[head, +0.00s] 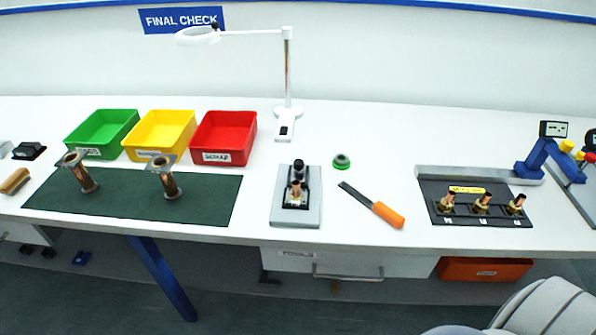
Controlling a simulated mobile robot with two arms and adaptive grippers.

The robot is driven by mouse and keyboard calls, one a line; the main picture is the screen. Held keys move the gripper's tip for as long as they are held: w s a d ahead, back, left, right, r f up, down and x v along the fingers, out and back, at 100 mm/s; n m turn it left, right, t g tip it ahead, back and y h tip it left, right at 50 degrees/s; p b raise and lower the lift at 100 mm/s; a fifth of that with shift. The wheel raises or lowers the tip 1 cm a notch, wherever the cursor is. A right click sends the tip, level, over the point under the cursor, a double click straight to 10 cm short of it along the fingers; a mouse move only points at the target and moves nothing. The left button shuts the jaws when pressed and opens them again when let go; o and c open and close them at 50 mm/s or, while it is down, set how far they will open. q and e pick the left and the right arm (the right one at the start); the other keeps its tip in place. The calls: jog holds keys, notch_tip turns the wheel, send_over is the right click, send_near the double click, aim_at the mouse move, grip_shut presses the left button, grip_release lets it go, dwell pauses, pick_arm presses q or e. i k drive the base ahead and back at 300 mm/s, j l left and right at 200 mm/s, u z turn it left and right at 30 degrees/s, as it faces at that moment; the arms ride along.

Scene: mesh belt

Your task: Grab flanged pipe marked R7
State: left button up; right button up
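Two flanged pipes stand on the dark green mat (130,205) at the left of the bench. The left flanged pipe (87,181) is copper-brown with a grey square flange at its top and leans a little. The right flanged pipe (170,184) looks alike and stands nearer the mat's middle. No R7 mark is legible on either, so I cannot tell which one bears it. Neither of my grippers is in view.
Green (105,147), yellow (155,153) and red (208,158) bins stand behind the mat. A grey fixture (281,212), an orange-handled file (386,213) and a black tray (467,218) with three brass-and-copper fittings lie rightward. A white magnifier lamp (287,75) stands behind.

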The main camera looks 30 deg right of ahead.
aim_at(296, 196)
jog(key=z, duration=0.9)
